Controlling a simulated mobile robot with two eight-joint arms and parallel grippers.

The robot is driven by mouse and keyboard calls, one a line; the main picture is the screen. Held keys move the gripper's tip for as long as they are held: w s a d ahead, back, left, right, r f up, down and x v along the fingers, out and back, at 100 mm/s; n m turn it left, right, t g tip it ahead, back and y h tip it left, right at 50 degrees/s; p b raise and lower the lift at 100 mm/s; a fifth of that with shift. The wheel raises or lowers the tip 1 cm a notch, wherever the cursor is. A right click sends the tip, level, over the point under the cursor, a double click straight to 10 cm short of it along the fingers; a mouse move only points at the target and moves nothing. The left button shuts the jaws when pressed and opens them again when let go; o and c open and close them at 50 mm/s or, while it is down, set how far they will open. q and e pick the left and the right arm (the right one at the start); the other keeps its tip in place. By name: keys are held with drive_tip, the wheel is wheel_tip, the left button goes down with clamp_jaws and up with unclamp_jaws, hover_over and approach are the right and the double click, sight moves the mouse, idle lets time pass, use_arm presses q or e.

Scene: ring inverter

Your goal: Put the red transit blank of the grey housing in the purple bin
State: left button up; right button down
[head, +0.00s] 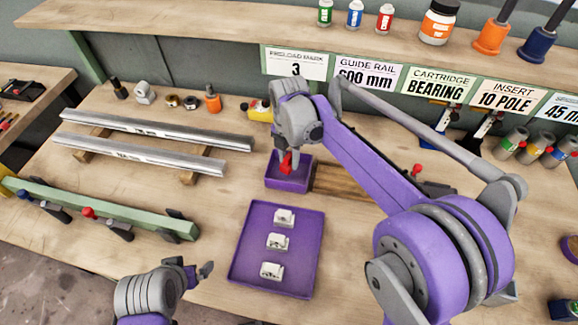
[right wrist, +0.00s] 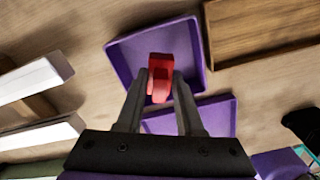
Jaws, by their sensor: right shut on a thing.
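The red transit blank (head: 286,164) is held between the fingertips of my right gripper (head: 287,160). It also shows in the right wrist view (right wrist: 160,78), with a grey finger on each side. The small purple bin (head: 288,184) lies right under the blank in the head view. In the right wrist view the bin (right wrist: 118,62) lies behind the blank, which overlaps its floor. Whether the blank touches the bin is hard to tell. My left gripper (head: 199,272) has its fingers apart and is empty, left of the purple tray. I cannot pick out the grey housing with certainty.
The purple tray (head: 236,270) holds 3 pale blocks in front of the bin. A wooden block (head: 345,182) lies right of the bin. Two metal rails (head: 150,130) and a green beam (head: 100,208) lie to the left. A yellow item (head: 259,113) is behind the bin.

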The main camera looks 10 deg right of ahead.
sight(289, 167)
use_arm(q)
drive_tip(key=shift+f, duration=0.15)
use_arm(e)
drive_tip(key=shift+f, duration=1.85)
use_arm(q)
drive_tip(key=shift+f+b, duration=0.2)
drive_tip(key=shift+b, duration=0.1)
use_arm(e)
drive_tip(key=shift+f, duration=0.2)
drive_tip(key=c, duration=0.5)
unclamp_jaws()
drive_tip(key=shift+c, duration=0.2)
use_arm(q)
drive_tip(key=shift+r, duration=0.15)
use_arm(e)
drive_tip(key=shift+r, duration=0.2)
